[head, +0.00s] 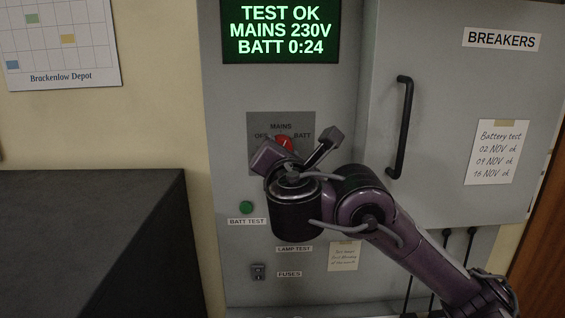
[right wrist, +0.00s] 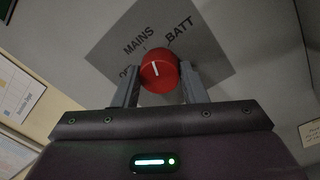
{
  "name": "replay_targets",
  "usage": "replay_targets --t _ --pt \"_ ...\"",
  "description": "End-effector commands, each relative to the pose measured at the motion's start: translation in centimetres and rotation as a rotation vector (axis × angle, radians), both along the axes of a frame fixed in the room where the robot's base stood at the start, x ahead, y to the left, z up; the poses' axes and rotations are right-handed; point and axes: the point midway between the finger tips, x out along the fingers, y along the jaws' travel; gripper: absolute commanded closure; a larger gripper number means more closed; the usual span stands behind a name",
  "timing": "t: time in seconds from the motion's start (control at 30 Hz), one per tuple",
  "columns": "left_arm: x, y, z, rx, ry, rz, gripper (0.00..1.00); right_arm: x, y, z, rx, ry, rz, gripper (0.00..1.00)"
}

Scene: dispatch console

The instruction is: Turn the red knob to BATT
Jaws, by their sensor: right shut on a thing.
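The red knob (head: 284,142) sits on a dark grey plate (head: 262,121) marked OFF, MAINS and BATT on the console. My right gripper (head: 292,150) is at the plate and hides the knob's lower part in the head view. In the right wrist view the red knob (right wrist: 159,70) lies between the two fingers of my right gripper (right wrist: 160,80), which is shut on it. The knob's white mark points roughly toward the MAINS label (right wrist: 138,40). The BATT label (right wrist: 180,28) is to the right of that. My left gripper is not in view.
A green display (head: 280,30) above reads TEST OK, MAINS 230V, BATT 0:24. A green button (head: 246,208) labelled BATT TEST is below left of the plate. A breaker door with a black handle (head: 401,127) stands at right. A dark box (head: 90,240) fills the lower left.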

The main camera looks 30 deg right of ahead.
Motion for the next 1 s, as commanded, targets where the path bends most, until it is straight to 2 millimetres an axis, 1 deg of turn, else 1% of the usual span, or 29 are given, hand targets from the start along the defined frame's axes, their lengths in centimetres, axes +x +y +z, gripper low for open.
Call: replay_targets --t 0.03,0.5,0.7,1.0 --pt "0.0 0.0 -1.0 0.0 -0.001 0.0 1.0 0.0 0.1 -0.6 0.042 -0.019 0.003 0.84" --pt "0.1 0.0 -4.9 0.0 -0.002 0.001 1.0 0.0 0.1 -0.5 0.404 -0.195 0.002 0.84" --pt "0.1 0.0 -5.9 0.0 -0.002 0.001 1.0 0.1 0.1 -0.4 0.504 -0.242 0.001 0.84" --pt "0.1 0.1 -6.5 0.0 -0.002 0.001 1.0 0.1 0.1 -0.2 0.573 -0.275 0.0 0.84"
